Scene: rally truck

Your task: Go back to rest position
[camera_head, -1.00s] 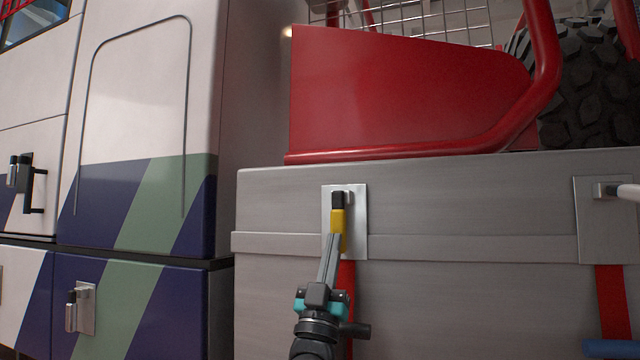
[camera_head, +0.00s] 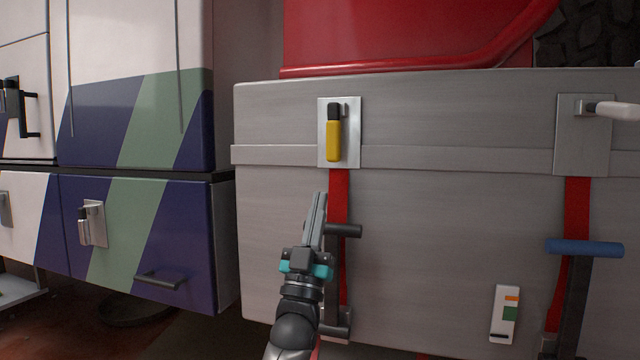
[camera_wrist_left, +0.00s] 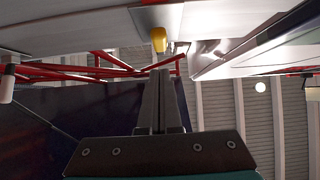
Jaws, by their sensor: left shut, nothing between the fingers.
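My left gripper (camera_head: 318,205) is shut and empty in the head view, pointing up, below the yellow-handled latch (camera_head: 333,140) and apart from it. The latch sits on a metal plate on the grey box, its handle hanging down. In the left wrist view, my shut fingers (camera_wrist_left: 160,85) point up the picture, and the yellow handle (camera_wrist_left: 158,40) shows beyond their tips. My right gripper does not show.
The grey box (camera_head: 450,210) fills the right, with red straps, a dark handle (camera_head: 345,231) close to my left gripper and a blue-gripped handle (camera_head: 584,248). A white-handled latch (camera_head: 612,109) is at right. Truck cabinets (camera_head: 180,240) stand at left.

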